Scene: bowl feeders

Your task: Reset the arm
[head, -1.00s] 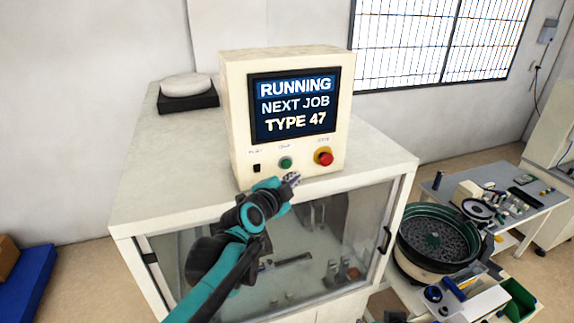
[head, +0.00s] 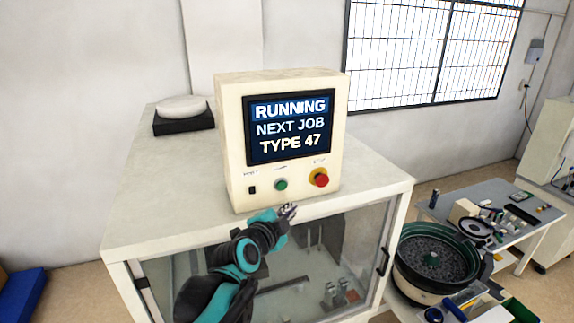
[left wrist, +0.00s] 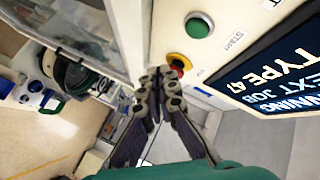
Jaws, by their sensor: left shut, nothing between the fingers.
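My left arm reaches in from the bottom of the head view, and its gripper (head: 287,211) is just in front of the lower edge of the cream control box (head: 232,150). The left gripper is shut and empty, and it is clear of the buttons. In the left wrist view the closed fingers (left wrist: 160,78) point toward the panel, overlapping part of the red stop button (left wrist: 180,62). The green start button (head: 281,184) and the red stop button (head: 319,177) are both visible. The screen (head: 290,128) reads RUNNING, NEXT JOB, TYPE 47. My right gripper is not in view.
The box stands on a white cabinet (head: 165,190) with a glass front (head: 345,238). A black scale-like device (head: 184,121) sits at its back left. A bowl feeder (head: 435,268) and a grey table (head: 490,200) with small parts stand to the right.

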